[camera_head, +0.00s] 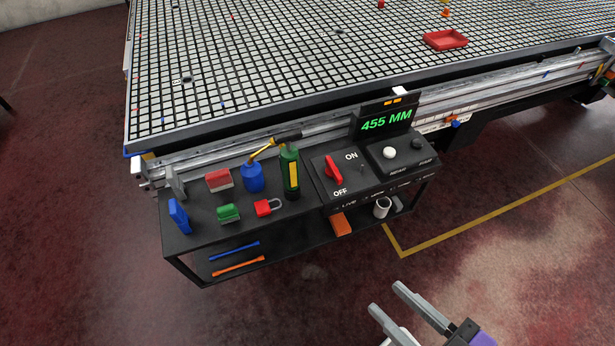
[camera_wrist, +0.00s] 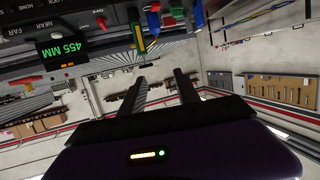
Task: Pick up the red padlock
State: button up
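The red padlock (camera_head: 266,207) lies on the black side shelf (camera_head: 190,244) below the grid table's front edge, with its shackle toward the right. It sits between a green object and the control box. My gripper (camera_head: 398,298) is at the lower right in the head view, over the floor, well apart from the padlock. Its two grey fingers are spread with nothing between them.
Near the padlock stand a green bottle (camera_head: 290,172), a blue oil can (camera_head: 252,177), a green block (camera_head: 228,213), a red-and-white block (camera_head: 218,180) and a blue item (camera_head: 179,215). The control box (camera_head: 347,178) with a red switch is to the right. Open floor lies in front.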

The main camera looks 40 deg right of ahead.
aim_at(263, 209)
jog(key=i+j, duration=0.8)
jog(key=j, duration=0.2)
